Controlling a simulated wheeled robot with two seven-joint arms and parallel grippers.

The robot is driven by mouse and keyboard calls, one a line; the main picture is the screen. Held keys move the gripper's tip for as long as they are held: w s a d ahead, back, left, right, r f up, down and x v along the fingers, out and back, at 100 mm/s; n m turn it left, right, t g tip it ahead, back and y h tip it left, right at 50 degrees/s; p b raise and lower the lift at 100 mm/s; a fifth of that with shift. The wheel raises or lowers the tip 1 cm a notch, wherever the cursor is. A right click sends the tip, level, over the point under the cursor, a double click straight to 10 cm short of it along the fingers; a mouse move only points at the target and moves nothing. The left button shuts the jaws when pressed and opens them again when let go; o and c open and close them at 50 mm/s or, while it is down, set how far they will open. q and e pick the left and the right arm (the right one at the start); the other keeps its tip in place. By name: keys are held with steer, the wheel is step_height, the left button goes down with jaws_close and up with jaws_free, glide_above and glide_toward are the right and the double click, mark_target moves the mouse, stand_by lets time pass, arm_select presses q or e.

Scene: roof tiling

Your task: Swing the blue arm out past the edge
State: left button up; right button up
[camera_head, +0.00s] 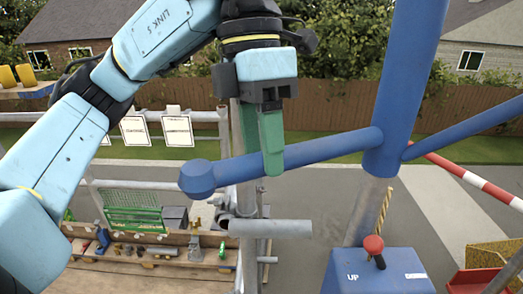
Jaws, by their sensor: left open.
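A thick blue post (405,80) stands at right on a grey pole (366,210). A blue bar (325,147) runs left from it and ends in a round blue knob (197,179). Another blue bar (465,128) runs from the post up to the right, out of view. My left gripper (261,158) has green fingers pointing down at the left bar. One finger crosses in front of the bar; the other seems to be behind it, its tip hidden. The jaws are open around the bar; contact cannot be told. My right gripper is not in view.
A blue box marked UP (376,272) with a red-knobbed lever (373,246) stands below the post. Grey scaffold tubes (270,228) and a wooden shelf of tools (150,262) are lower left. A red-and-white bar (470,178) and a red container (470,280) are at right.

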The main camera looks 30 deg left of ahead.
arm_select(q)
steer(key=shift+f, duration=0.4)
steer(key=shift+c, duration=0.2)
jaws_close()
steer(key=shift+s+d, duration=0.1)
steer(key=shift+d, duration=0.05)
